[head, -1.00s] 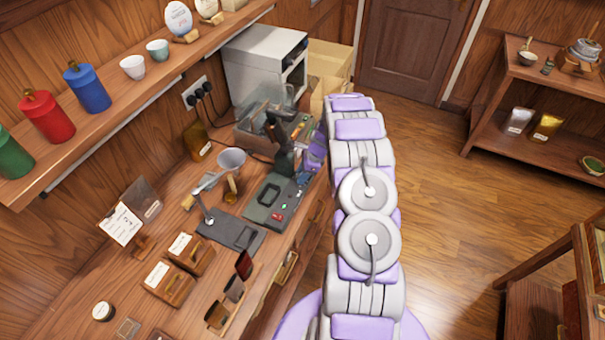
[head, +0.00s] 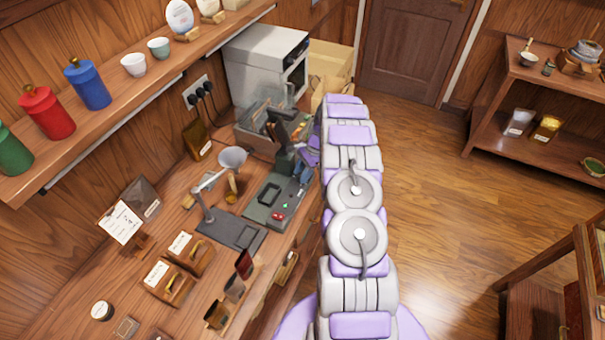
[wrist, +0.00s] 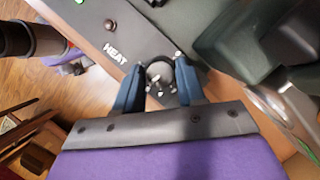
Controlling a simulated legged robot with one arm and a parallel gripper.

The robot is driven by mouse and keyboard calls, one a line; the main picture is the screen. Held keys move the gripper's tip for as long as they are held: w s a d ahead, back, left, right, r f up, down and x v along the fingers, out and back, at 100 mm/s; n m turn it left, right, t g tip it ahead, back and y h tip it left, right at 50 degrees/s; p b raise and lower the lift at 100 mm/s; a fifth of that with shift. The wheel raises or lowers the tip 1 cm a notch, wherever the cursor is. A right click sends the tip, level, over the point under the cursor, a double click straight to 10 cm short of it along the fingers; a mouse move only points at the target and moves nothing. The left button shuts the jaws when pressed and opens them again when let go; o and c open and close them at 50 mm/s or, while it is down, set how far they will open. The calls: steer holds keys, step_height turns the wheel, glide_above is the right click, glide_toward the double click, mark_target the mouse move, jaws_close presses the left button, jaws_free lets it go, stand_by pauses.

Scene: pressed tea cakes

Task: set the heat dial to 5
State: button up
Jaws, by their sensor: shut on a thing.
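The heat dial (wrist: 160,76) is a small dark round knob with light marks, in the wrist view beside the white word HEAT on a dark panel (wrist: 100,28). My gripper (wrist: 160,66) has its two blue fingers on either side of the dial, shut on it. The number the dial points to cannot be read. In the head view the panel seems to belong to the dark sealing machine (head: 268,212) with a green light and a red button. My gripper is at the machine's far right end, and the dial is hidden there by my arm.
A funnel (head: 232,158) on a stand and a grey box-shaped oven (head: 262,65) stand on the counter around the machine. An open bin (head: 255,132) lies just behind it. The floor (head: 440,190) to the right is clear.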

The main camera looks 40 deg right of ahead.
steer(key=shift+f+n+g+b, duration=0.2)
steer(key=shift+n+g+b, duration=0.45)
steer(key=shift+n, duration=1.25)
steer(key=shift+g, duration=0.25)
steer(key=o, duration=1)
steer(key=shift+w, duration=0.15)
steer(key=shift+d, duration=0.1)
steer(key=shift+r, duration=0.15)
steer(key=shift+p+v, duration=1.55)
steer(key=shift+v, duration=7)
